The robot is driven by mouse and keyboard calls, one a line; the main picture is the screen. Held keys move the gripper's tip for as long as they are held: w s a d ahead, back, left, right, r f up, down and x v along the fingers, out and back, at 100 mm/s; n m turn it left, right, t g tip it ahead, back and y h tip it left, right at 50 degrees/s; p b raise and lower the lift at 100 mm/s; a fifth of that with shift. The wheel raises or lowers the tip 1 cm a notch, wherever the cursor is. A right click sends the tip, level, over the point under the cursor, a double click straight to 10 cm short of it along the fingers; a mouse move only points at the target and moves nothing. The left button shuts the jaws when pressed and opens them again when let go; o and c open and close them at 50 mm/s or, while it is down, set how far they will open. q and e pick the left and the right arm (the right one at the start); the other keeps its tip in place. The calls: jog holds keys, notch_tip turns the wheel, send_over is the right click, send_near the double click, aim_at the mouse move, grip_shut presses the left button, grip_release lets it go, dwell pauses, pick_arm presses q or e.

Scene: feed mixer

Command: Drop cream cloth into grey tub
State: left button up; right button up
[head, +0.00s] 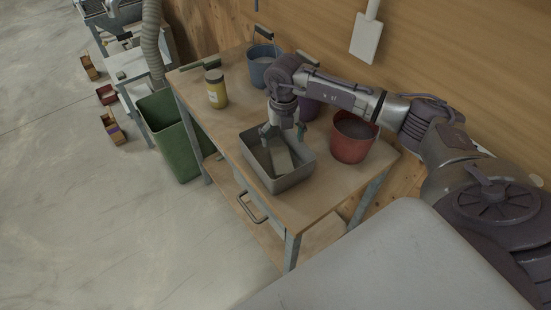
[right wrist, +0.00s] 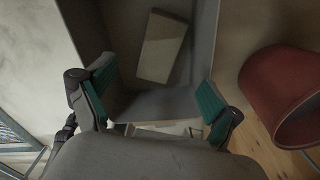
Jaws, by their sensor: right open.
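The grey tub (head: 296,178) stands on the wooden workbench, and it also fills the upper middle of the right wrist view (right wrist: 205,30). The cream cloth (head: 281,160) is a flat, pale rectangle inside the tub. In the right wrist view the cloth (right wrist: 162,48) appears to rest on the tub's floor, apart from the fingers. My right gripper (head: 283,131) is above the tub, pointing down. In the right wrist view my right gripper (right wrist: 157,90) has its teal finger pads spread wide with nothing between them. My left gripper is not in view.
A red bucket (head: 352,140) stands close right of the tub. A purple container (head: 308,108), partly hidden by my arm, a blue bucket (head: 262,67) and a yellow jar (head: 216,90) stand farther back. A green bin (head: 172,135) is on the floor left of the workbench (head: 225,125).

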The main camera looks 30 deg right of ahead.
jog(key=shift+r, duration=0.15)
notch_tip(320, 180, up, 12)
dwell(0.4)
